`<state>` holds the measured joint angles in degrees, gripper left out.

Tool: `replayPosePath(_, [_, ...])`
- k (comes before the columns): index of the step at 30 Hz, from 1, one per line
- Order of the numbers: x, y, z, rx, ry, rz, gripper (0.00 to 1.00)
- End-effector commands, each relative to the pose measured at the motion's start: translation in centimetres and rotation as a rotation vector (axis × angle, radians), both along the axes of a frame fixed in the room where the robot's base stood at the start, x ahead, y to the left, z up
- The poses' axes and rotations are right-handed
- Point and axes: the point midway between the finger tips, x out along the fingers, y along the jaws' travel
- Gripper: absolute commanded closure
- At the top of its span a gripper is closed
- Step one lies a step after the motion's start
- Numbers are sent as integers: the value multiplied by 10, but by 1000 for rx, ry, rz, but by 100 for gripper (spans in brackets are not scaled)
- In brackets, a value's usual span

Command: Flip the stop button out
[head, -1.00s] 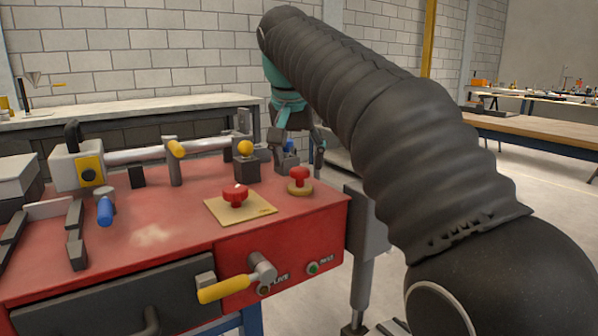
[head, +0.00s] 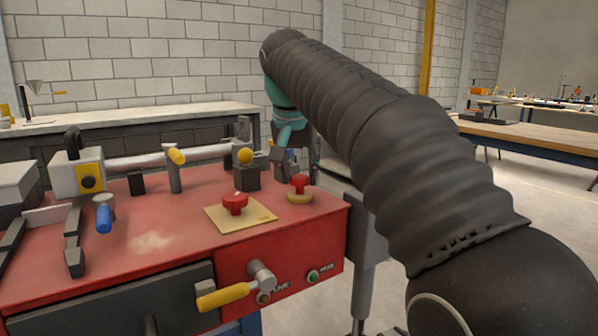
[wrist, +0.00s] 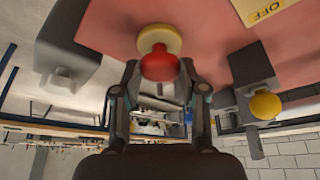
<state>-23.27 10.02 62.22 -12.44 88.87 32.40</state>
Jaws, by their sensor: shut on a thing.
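The stop button (head: 299,184) is a red mushroom knob on a round yellow collar, at the right end of the red machine top (head: 150,225). In the wrist view the red knob (wrist: 159,64) sits between my fingertips, its collar (wrist: 160,38) beyond it. My gripper (head: 298,172) comes down from behind the button in the head view. In the wrist view my gripper (wrist: 159,76) has a finger on each side of the knob and is shut on it. The exact finger contact is small and partly hidden in the head view.
Left of the button, another red knob (head: 235,203) stands on a yellow plate (head: 220,219). A dark block (head: 246,177) with a yellow ball (head: 245,156) stands behind. A yellow-handled lever (head: 224,296) juts from the front. The floor at right is open.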

Motion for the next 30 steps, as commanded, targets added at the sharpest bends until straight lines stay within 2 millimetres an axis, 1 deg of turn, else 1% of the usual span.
replayPosePath(7, [0,0,18,1,-1,0,100])
replayPosePath(17, [1,0,18,3,-8,1,100])
replayPosePath(18, [1,0,19,3,-8,1,54])
replayPosePath(20, [0,0,19,2,-6,0,39])
replayPosePath(21, [0,0,18,2,-6,0,33])
replayPosePath(30, [0,0,17,1,-2,0,33])
